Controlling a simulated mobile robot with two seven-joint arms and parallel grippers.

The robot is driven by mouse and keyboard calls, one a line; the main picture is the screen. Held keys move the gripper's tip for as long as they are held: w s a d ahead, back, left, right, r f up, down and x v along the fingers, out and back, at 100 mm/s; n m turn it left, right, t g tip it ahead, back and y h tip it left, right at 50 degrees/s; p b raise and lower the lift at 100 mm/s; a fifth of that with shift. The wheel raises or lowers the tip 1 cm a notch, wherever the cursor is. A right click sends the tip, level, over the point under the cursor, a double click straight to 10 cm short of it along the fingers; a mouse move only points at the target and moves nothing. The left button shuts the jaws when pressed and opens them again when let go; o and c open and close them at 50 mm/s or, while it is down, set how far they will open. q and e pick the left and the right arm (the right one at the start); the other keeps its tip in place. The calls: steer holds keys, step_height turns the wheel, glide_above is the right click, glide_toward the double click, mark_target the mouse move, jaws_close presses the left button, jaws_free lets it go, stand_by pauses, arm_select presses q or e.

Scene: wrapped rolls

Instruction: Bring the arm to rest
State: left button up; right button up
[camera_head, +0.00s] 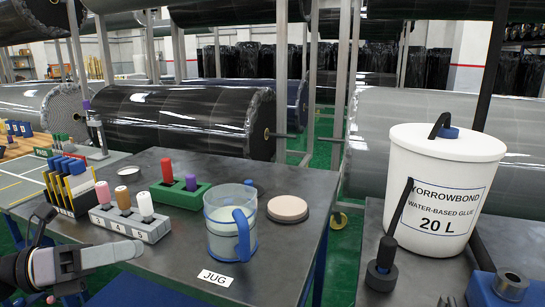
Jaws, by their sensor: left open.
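My left gripper (92,232) reaches in at the lower left, over the near left edge of the dark table (170,262). Its jaws are apart and I see nothing held between them. One finger points right, below the grey numbered block (150,232); the other stands up near the rack of blue-topped pieces (65,190). I cannot tell how much clearance there is to either. My right gripper is not in view.
The table holds a jug (231,240) with a blue handle, a green block (180,195) with pegs and a round tan disc (288,208). A white glue bucket (437,185) stands on the right table. Wrapped rolls (180,120) lie behind.

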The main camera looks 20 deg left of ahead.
arm_select(q)
step_height(320, 180, down, 14)
steer(key=w+d+n+t+y+p, duration=0.2)
steer(key=n+t+y, duration=0.7)
steer(key=n, duration=1.6)
steer(key=s+d+f+n+g+y+p, duration=0.1)
steer(key=s+d+f+n+g, duration=0.3)
steer(key=f, duration=0.5)
steer(key=s+d+f+n+g+y+p, duration=0.1)
steer(key=s+d+f+n+g+y, duration=0.1)
steer(key=s+d+f+n+g, duration=0.3)
step_height(320, 180, down, 4)
steer(key=s+d+n, duration=0.2)
steer(key=n, duration=0.1)
steer(key=shift+d+y, duration=0.2)
steer(key=shift+y, duration=0.1)
